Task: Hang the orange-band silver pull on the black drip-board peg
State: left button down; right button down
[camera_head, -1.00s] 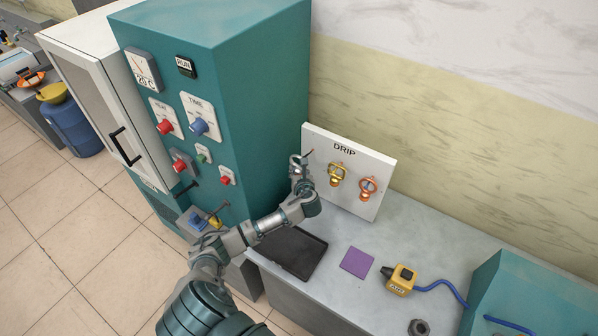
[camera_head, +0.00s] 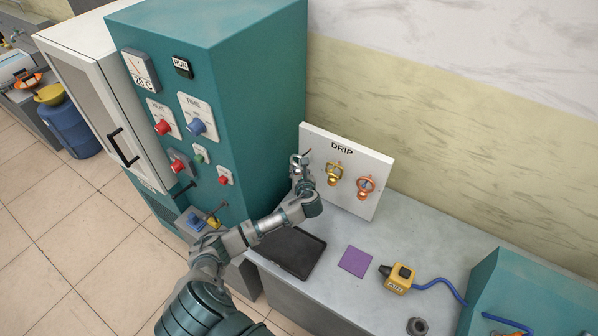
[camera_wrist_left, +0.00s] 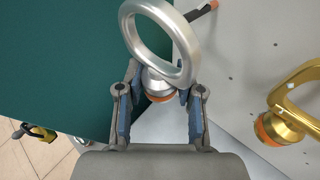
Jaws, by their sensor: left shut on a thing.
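My left gripper (camera_head: 299,170) is at the left end of the white DRIP board (camera_head: 375,155). In the left wrist view its fingers (camera_wrist_left: 160,98) are shut on the silver pull (camera_wrist_left: 186,40), at the neck below its ring. The pull's orange band (camera_wrist_left: 158,97) shows between the fingers. A black peg (camera_wrist_left: 200,14) with an orange end stands on the board just beyond the ring's upper right edge. It overlaps the rim in the picture; I cannot tell whether they touch. The peg looks outside the ring's opening. My right gripper is not in view.
A gold pull (camera_head: 334,172) and a copper pull (camera_head: 366,186) hang on the board to the right. The teal cabinet (camera_head: 265,120) stands close on the left. A black tray (camera_head: 290,250), purple square (camera_head: 355,261) and yellow device (camera_head: 398,280) lie on the bench below.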

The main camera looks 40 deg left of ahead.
pick_arm(q)
jog(key=shift+w, duration=0.2)
jog(key=shift+w+d, duration=0.1)
jog(key=shift+w, duration=0.05)
jog(key=shift+w+d+r, duration=0.2)
jog(key=shift+w+d, duration=0.15)
jog(key=shift+w, duration=0.05)
jog(key=w, duration=0.1)
jog(key=w+a, duration=0.1)
jog(key=shift+w+f, duration=0.15)
jog(key=shift+w, duration=0.2)
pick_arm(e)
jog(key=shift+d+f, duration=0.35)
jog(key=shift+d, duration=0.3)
pick_arm(q)
jog(key=shift+a+f, duration=0.1)
jog(key=shift+a, duration=0.1)
jog(key=shift+w+a+f+b, duration=0.15)
jog(key=shift+w+f+b, duration=0.05)
jog(key=shift+f+b, duration=0.25)
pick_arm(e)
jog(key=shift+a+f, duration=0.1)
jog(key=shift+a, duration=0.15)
